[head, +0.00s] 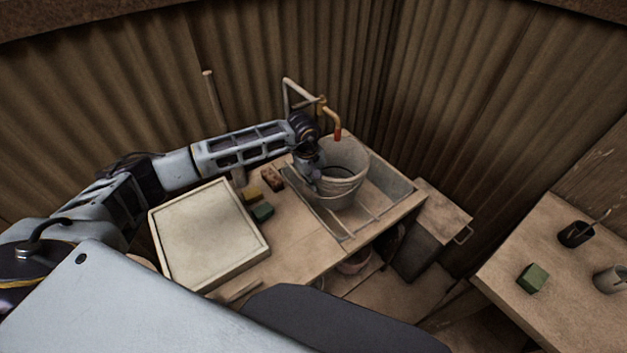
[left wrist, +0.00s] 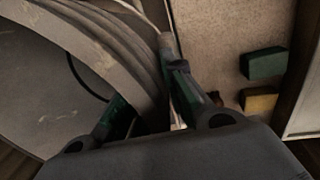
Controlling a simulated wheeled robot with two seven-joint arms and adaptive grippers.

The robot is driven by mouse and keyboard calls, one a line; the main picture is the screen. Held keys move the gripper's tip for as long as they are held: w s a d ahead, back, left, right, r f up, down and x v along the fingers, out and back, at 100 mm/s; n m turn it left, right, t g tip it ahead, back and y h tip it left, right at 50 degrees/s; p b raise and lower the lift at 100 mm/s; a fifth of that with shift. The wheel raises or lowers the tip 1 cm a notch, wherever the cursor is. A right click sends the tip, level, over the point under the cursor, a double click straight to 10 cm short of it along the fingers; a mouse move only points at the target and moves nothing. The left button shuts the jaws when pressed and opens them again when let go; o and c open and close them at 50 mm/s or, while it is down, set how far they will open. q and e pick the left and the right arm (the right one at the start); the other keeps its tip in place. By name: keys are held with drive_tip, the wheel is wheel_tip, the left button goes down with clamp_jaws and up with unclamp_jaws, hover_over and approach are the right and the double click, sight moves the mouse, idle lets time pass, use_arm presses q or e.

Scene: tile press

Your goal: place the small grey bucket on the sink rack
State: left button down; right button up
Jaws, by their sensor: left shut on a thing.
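The small grey bucket (head: 343,171) is at the sink, upright or nearly so, over the sink rack (head: 346,226). Its wall and ridged rim (left wrist: 118,42) fill the left part of the left wrist view. My left gripper (head: 313,180) is shut on the bucket's near-left rim, with one finger on each side of the wall in the left wrist view (left wrist: 140,105). I cannot tell whether the bucket's base touches the rack bars or hangs just above them. The rack's bars show in front of and right of the bucket. My right gripper is not in view.
A tap with a red tip (head: 337,133) stands right behind the bucket. A white tray (head: 208,235), a green block (head: 262,212), a yellow block (head: 252,194) and a reddish block (head: 272,178) are left of the sink. A side table (head: 560,270) stands at right.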

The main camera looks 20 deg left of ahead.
use_arm(q)
drive_tip(key=c, duration=1.6)
unclamp_jaws()
drive_tip(key=shift+o, duration=0.6)
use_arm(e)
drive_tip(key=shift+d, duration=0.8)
use_arm(q)
drive_tip(key=shift+r, duration=0.15)
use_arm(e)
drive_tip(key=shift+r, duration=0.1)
use_arm(q)
drive_tip(key=r, duration=0.5)
drive_tip(key=shift+s+a+b, duration=0.25)
drive_tip(key=shift+s+b, duration=0.05)
drive_tip(key=shift+b, duration=0.05)
wheel_tip(320, 180, up, 7)
drive_tip(key=b, duration=0.1)
drive_tip(key=shift+s+a+f, duration=0.15)
drive_tip(key=shift+s+a, duration=0.1)
drive_tip(key=shift+s, duration=0.2)
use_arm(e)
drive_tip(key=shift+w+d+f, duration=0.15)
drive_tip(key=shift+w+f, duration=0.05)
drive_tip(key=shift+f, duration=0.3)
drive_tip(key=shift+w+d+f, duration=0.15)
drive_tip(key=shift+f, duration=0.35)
